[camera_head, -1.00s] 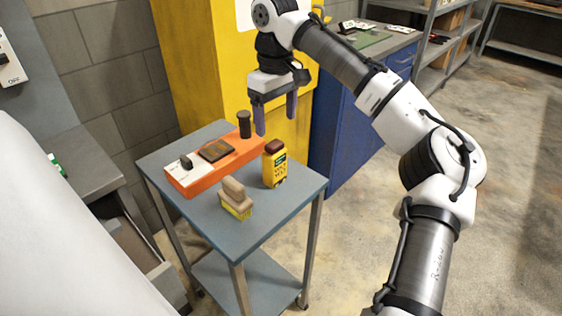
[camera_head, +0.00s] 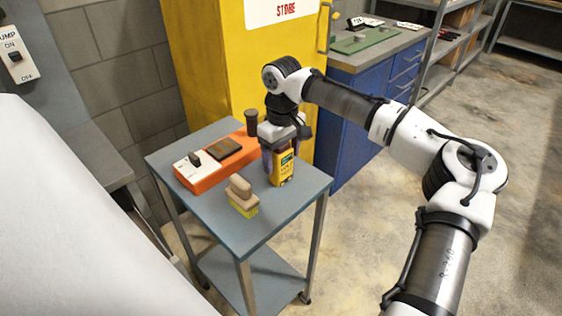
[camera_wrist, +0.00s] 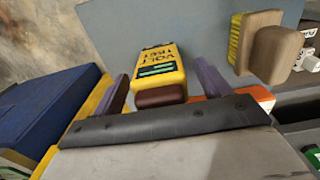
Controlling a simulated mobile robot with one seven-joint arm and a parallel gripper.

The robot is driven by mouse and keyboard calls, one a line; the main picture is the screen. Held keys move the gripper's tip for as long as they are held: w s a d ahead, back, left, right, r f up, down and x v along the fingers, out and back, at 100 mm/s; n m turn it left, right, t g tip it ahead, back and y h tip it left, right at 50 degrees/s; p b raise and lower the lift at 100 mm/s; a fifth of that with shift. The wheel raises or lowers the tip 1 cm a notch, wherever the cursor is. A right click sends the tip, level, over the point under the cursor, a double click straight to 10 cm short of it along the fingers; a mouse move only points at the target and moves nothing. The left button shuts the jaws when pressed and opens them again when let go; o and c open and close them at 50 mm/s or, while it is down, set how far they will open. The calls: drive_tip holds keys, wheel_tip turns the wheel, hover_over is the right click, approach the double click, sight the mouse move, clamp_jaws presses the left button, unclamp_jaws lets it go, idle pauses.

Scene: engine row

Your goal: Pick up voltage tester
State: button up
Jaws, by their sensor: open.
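The voltage tester (camera_head: 283,169) is a yellow block with a dark label and a brown top. It stands upright near the right edge of the blue-grey cart top (camera_head: 262,222). In the wrist view the tester (camera_wrist: 160,68) shows its "VOLT TEST" face, with its brown end towards my gripper. My gripper (camera_head: 280,160) is open and lowered over the tester. In the wrist view the gripper's purple fingers (camera_wrist: 165,85) stand on either side of the tester's brown end, with a visible gap at each side. The tester's top is partly hidden in the head view.
An orange box (camera_head: 208,177) with a switch and a dark knob lies behind on the cart. A wooden-handled brush (camera_head: 242,197) with yellow bristles lies in front of the tester. A yellow cabinet (camera_head: 205,60) and a blue cabinet (camera_head: 355,125) stand behind.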

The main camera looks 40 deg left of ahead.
drive_tip(key=c, duration=1.1)
drive_tip(key=shift+c, duration=0.5)
drive_tip(key=shift+r, duration=0.15)
